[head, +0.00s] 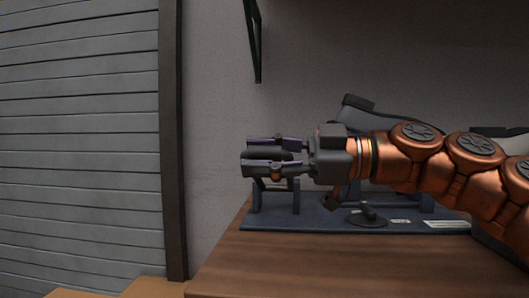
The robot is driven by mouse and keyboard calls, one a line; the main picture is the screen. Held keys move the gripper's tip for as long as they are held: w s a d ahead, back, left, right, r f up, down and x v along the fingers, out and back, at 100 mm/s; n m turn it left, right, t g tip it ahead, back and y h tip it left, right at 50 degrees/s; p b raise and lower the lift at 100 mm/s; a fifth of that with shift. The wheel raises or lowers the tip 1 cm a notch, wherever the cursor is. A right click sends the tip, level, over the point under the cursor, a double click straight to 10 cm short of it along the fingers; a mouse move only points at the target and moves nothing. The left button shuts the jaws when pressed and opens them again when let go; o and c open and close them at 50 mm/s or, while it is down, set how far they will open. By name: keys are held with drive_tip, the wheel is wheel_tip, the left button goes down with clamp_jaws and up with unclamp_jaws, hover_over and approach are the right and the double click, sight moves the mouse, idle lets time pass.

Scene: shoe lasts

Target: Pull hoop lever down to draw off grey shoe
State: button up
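The blue-grey stand (325,221) lies on the wooden bench, with short uprights at its left end. A grey shoe (378,117) with a dark heel shows behind and above my wrist, apparently sole up; its lower part is hidden by my arm. My gripper (262,157) points left above the stand's left end. Dark bar-like shapes lie at and between its fingers; I cannot tell whether they are the hoop lever's bar or finger parts, nor whether the fingers grip anything. The rest of the lever cannot be made out behind my gripper and arm.
A small black piece (369,214) sits on the stand near white labels (446,225). A dark bracket (254,40) hangs on the wall above. The wooden bench top (350,260) is bare in front. A slatted shutter (80,140) and dark post (172,140) stand left.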

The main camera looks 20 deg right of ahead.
drive_tip(key=shift+o, duration=1.3)
drive_tip(key=shift+w+a+f, duration=0.15)
drive_tip(key=shift+f, duration=0.1)
drive_tip(key=shift+r, duration=0.25)
drive_tip(key=shift+r, duration=0.1)
drive_tip(key=shift+r, duration=4.9)
